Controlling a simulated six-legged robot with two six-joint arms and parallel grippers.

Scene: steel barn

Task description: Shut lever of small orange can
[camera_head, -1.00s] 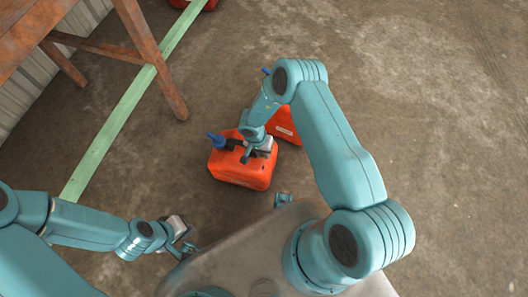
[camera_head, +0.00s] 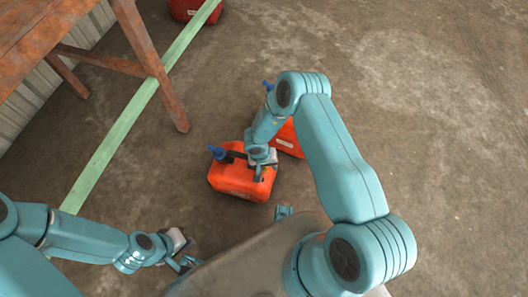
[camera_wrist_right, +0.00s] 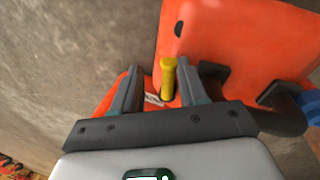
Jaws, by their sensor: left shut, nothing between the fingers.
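The small orange can (camera_head: 238,181) stands on the floor in the middle of the head view, with a blue-capped dark spout (camera_head: 217,153) at its left. My right gripper (camera_head: 262,174) is over its right part. In the right wrist view the can's orange face (camera_wrist_right: 240,40) fills the upper right. A yellow lever (camera_wrist_right: 169,72) stands between the two open fingers of my right gripper (camera_wrist_right: 160,68), with a gap on each side and nearer the right finger. My left gripper (camera_head: 190,262) is shut and empty at the lower left, away from the can.
A second orange can (camera_head: 289,141) stands just behind, partly hidden by my right arm. A red can (camera_head: 190,10) is at the top edge. A rusty table (camera_head: 70,45) stands at the upper left, beside a green floor strip (camera_head: 118,130). The floor on the right is clear.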

